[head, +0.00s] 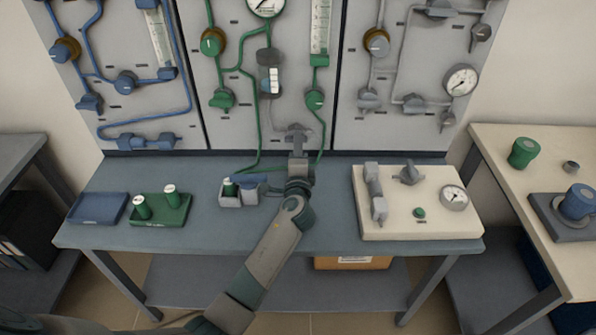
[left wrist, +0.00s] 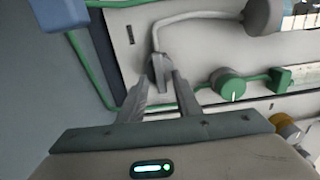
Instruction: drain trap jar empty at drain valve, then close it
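The trap jar (head: 270,78), a dark-capped body with a pale window and a blue part low in it, hangs on the middle panel. In the left wrist view its grey end (left wrist: 262,15) shows at the upper right. A thin grey tube runs from it to the small grey drain valve (left wrist: 160,70). My left gripper (head: 297,134) is at this valve low on the panel. In the left wrist view my left gripper's fingers (left wrist: 162,84) stand apart, one on each side of the valve handle; whether they press on it is unclear. My right gripper is out of view.
Green valves (head: 315,98) and green tubing flank the drain valve closely. Below on the bench stand a small grey holder (head: 230,201), a green tray (head: 177,217) with jars, a blue tray (head: 96,208) and a cream valve box (head: 390,228).

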